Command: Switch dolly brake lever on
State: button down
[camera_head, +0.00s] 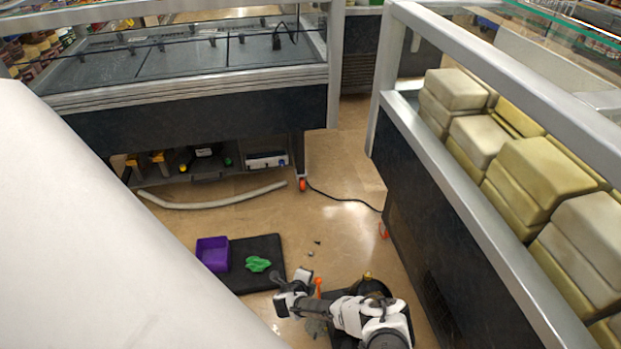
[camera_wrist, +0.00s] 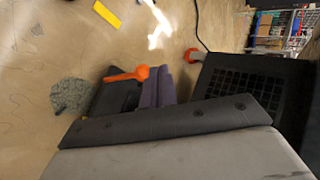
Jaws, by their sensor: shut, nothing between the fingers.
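The orange lever (camera_head: 318,287) stands just right of my gripper's outer end in the head view. In the wrist view the orange lever (camera_wrist: 127,75) lies sideways across a dark part, its rounded end at the right. My gripper (camera_wrist: 157,72) shows there as two grey-purple fingers side by side, shut and empty. The lever's rounded end appears right beside the fingertips; I cannot tell whether they touch. In the head view my gripper (camera_head: 294,292) is low near the floor and its fingertips are not clear. The dolly and pump are mostly hidden behind my arm.
A purple bin (camera_head: 213,253) and green cloth (camera_head: 258,264) sit on a black mat (camera_head: 240,285) to the left. A dark display case (camera_head: 455,240) stands close on the right. A pale hose (camera_head: 215,205) and black cable (camera_head: 345,198) lie on the floor.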

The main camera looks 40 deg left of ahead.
jog(key=s+a+r+p, duration=0.3)
jog(key=s+r, duration=0.1)
jog(key=r, duration=0.6)
jog(key=shift+s+r, duration=0.2)
